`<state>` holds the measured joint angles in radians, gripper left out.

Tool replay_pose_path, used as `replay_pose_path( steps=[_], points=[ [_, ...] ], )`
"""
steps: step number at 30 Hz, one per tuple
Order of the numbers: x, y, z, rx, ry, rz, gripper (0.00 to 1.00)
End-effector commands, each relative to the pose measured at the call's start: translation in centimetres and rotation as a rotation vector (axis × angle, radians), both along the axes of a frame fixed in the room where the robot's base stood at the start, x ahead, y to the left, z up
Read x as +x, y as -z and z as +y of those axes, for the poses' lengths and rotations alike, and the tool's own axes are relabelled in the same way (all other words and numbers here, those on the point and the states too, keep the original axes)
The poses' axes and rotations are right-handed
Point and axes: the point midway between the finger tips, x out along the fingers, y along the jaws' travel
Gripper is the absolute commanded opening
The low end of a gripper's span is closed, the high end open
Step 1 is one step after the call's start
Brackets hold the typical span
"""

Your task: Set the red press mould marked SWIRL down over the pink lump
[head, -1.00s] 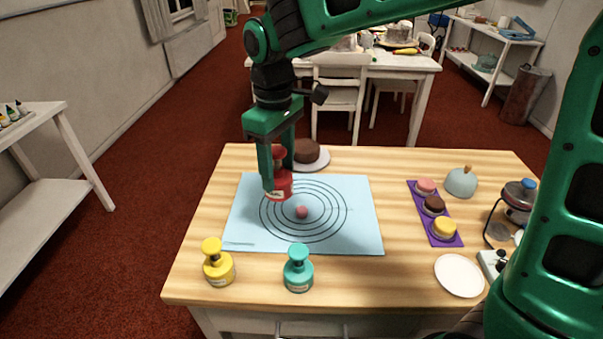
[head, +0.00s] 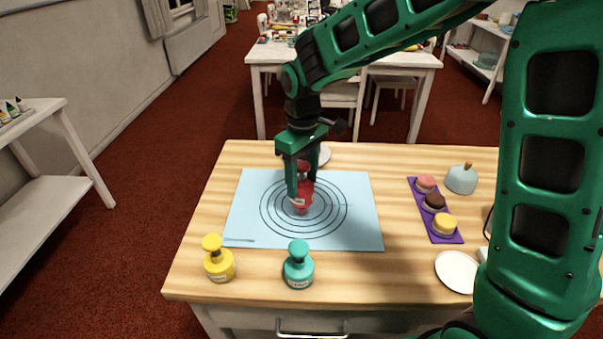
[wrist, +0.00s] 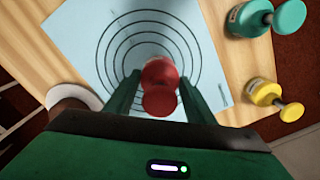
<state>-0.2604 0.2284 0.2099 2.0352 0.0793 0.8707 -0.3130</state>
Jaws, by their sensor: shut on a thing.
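The red press mould (head: 302,200) is upright between the fingers of my gripper (head: 301,182), over the middle of the ringed circles on the pale blue mat (head: 360,228). My gripper is shut on the mould's upper part. The pink lump is hidden, apparently behind or beneath the mould. I cannot tell whether the mould touches the mat or hangs just above it. In the wrist view the red mould (wrist: 159,70) sits between the two fingers and covers the circles' centre. The marking on its label is too small to read.
A yellow press mould (head: 218,262) and a teal one (head: 298,268) stand at the table's front. On the right are a purple strip (head: 447,237) with small cakes, a pale blue dome (head: 461,180) and a white plate (head: 457,271).

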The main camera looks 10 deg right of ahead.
Motion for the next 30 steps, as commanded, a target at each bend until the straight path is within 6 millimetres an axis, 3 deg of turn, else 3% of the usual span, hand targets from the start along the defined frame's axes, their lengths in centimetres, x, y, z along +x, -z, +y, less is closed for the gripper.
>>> replay_pose_path(
  steps=[30],
  points=[
    [-0.21, 0.79, -0.07, 0.0, -0.001, 0.0, 0.23]
  ],
)
